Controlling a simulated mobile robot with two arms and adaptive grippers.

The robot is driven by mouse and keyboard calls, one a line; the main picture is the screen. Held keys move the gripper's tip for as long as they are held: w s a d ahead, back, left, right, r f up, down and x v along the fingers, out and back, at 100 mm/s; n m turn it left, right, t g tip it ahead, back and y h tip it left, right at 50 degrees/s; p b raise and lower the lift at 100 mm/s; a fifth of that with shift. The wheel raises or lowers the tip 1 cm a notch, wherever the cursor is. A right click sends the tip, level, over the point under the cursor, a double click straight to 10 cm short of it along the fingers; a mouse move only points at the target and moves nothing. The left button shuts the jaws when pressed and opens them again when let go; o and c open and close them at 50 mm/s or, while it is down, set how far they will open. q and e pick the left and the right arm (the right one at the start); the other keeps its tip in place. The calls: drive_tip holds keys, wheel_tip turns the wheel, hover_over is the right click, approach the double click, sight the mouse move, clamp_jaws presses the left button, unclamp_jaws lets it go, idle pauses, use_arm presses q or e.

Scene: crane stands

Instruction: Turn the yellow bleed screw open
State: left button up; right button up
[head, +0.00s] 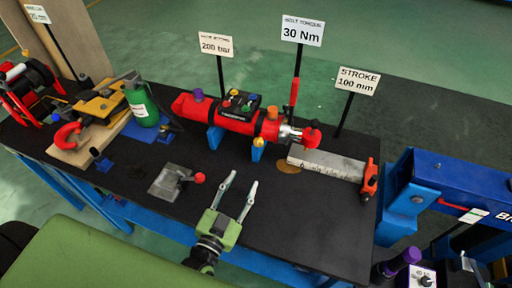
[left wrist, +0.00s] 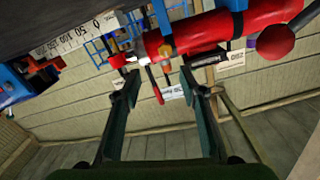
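A red hydraulic cylinder (head: 229,116) lies on blue supports on the black bench. A small yellow knob (head: 258,142), which looks like the bleed screw, sits low on its near side. A small yellow spot also shows on the cylinder in the left wrist view (left wrist: 165,50). My left gripper (head: 242,180) is open and empty, in front of the cylinder and apart from the knob. Its spread fingers also show in the left wrist view (left wrist: 159,85), with the cylinder beyond them. My right gripper is not in view.
A grey block with a red-knobbed lever (head: 172,182) stands left of my gripper. A steel ruler (head: 326,164) with a red slider (head: 370,180) lies at the right. A green bottle (head: 142,105) stands at the left. Signs on posts stand behind. The bench front right is clear.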

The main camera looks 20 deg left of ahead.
sight(258, 144)
use_arm(q)
drive_tip(key=w+p, duration=0.1)
drive_tip(key=w, duration=0.8)
drive_tip(key=w+p, duration=0.1)
drive_tip(key=w, duration=0.3)
drive_tip(key=shift+w+r+p, duration=0.25)
drive_tip(key=shift+w+p, duration=0.05)
drive_tip(key=shift+w, duration=0.1)
drive_tip(key=shift+c, duration=0.3)
clamp_jaws()
